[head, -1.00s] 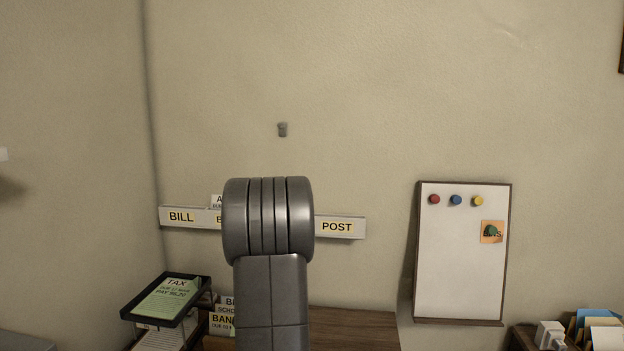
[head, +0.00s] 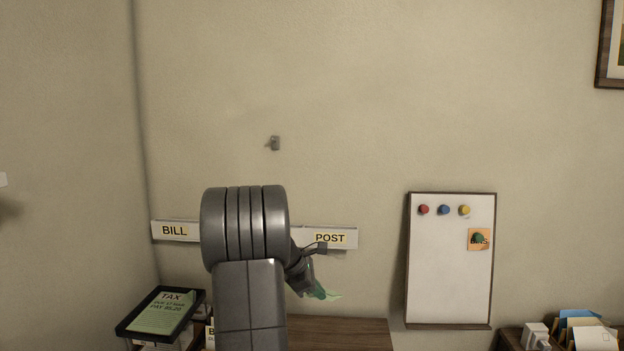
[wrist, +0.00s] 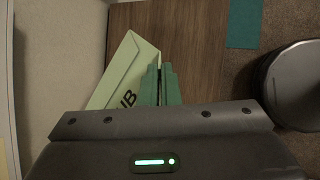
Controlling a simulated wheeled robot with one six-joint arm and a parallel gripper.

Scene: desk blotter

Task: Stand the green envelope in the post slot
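The pale green envelope (wrist: 128,68) shows in the wrist view, tilted, with part of some dark lettering visible. My gripper (wrist: 161,72) has its two green fingers close together at the envelope's right edge and appears shut on it. In the head view a green piece of the envelope (head: 323,292) shows beside my dark gripper (head: 312,268), right of my arm. The POST label (head: 330,238) is on the light wall strip, just above and right of the gripper. The envelope is below the label in the picture. The slot's opening cannot be made out.
The BILL label (head: 175,230) is at the strip's left; my arm hides the middle. A black tray (head: 150,335) with a green TAX paper stands lower left. A whiteboard (head: 450,285) hangs at right. The wooden desk top (wrist: 180,40) looks bare beyond the gripper.

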